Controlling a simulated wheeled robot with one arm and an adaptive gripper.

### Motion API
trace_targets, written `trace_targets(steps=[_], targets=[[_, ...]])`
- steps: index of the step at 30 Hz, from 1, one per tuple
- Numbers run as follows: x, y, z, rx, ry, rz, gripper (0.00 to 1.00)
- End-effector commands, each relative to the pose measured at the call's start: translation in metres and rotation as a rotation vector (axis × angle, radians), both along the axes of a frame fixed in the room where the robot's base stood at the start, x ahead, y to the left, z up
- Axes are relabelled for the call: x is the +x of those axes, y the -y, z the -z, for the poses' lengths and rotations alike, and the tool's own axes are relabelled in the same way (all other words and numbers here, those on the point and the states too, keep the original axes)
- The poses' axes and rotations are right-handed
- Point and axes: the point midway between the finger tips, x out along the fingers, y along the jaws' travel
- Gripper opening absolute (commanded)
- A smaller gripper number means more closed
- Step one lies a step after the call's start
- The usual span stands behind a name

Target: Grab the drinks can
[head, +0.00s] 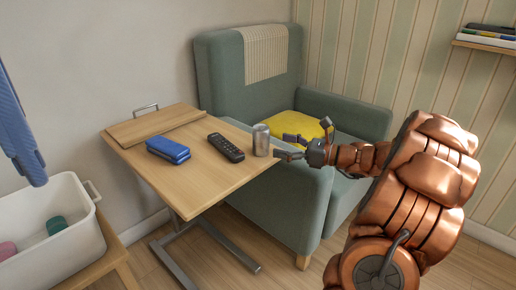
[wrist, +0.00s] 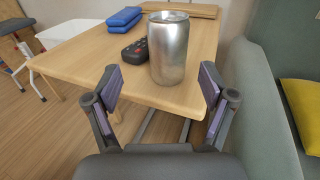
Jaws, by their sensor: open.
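The drinks can (head: 261,140) is a plain silver cylinder standing upright at the right edge of the wooden over-chair table (head: 205,188). In the wrist view the can (wrist: 168,50) stands ahead of my gripper, between the lines of the two fingers. My gripper (head: 290,147) is open and empty, just right of the can in the head view. The wrist view shows my gripper (wrist: 162,88) with its fingers spread wide, short of the can.
A black remote (head: 226,147) lies left of the can, with a blue case (head: 168,150) beyond it. A green armchair (head: 250,85) with a yellow cushion (head: 298,126) stands close behind and right. A white bin (head: 45,250) is at lower left.

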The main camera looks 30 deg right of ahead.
Motion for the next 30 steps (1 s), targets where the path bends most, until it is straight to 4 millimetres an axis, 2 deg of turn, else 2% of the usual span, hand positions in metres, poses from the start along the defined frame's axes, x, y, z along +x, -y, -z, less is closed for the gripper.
trace_targets(steps=[2,5,14,24,30], targets=[[0.001,0.008,0.004,0.014,0.003,0.018,0.82],[0.006,0.006,0.004,0.017,0.003,0.024,0.82],[0.026,-0.005,0.004,0.013,0.003,0.027,0.82],[0.058,-0.028,0.006,0.012,0.003,0.023,0.82],[0.063,-0.031,0.004,0.014,0.004,0.024,0.82]])
